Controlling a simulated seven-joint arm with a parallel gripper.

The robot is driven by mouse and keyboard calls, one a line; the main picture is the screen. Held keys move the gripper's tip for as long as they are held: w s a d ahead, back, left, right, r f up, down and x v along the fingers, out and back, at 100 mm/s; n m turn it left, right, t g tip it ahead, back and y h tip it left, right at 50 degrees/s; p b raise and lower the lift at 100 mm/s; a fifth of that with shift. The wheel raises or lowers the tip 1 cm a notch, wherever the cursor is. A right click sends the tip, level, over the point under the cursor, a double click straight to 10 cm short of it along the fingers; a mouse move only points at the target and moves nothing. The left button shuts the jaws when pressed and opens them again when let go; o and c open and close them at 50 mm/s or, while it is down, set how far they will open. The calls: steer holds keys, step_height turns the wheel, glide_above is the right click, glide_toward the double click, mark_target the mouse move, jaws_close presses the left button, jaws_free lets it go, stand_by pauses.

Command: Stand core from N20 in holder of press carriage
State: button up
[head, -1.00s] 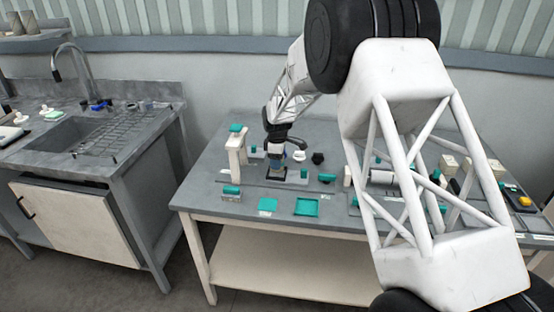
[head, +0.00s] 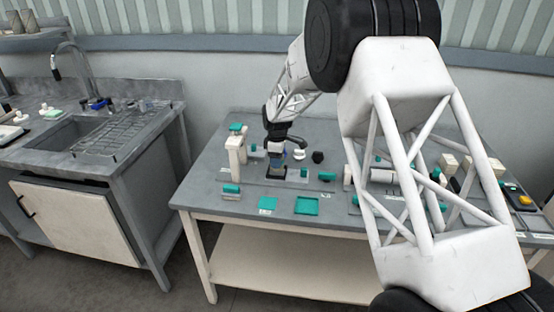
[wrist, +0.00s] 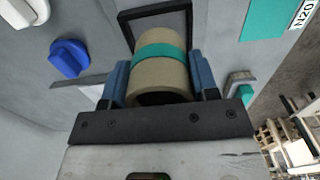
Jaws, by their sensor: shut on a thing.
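My gripper (wrist: 160,85) is shut on the core (wrist: 160,75), a tan cylinder with a teal band, held between two blue fingers in the wrist view. A dark square frame (wrist: 187,25), seemingly the holder, lies just beyond the core, which hides part of it. I cannot tell whether the core touches it. In the head view, my gripper (head: 277,150) points down over a small dark base (head: 276,171) on the table. The core is too small there to make out clearly.
A pale post with a teal top (head: 235,152) stands left of my gripper. A blue knob (wrist: 70,58) shows in the wrist view. A teal tray (head: 307,206) and a flat teal square (head: 268,204) lie near the front edge. A sink (head: 80,130) is at left.

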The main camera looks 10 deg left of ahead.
steer(key=shift+f, duration=1.5)
stand_by(1.8)
steer(key=o, duration=1.3)
steer(key=shift+r, duration=4)
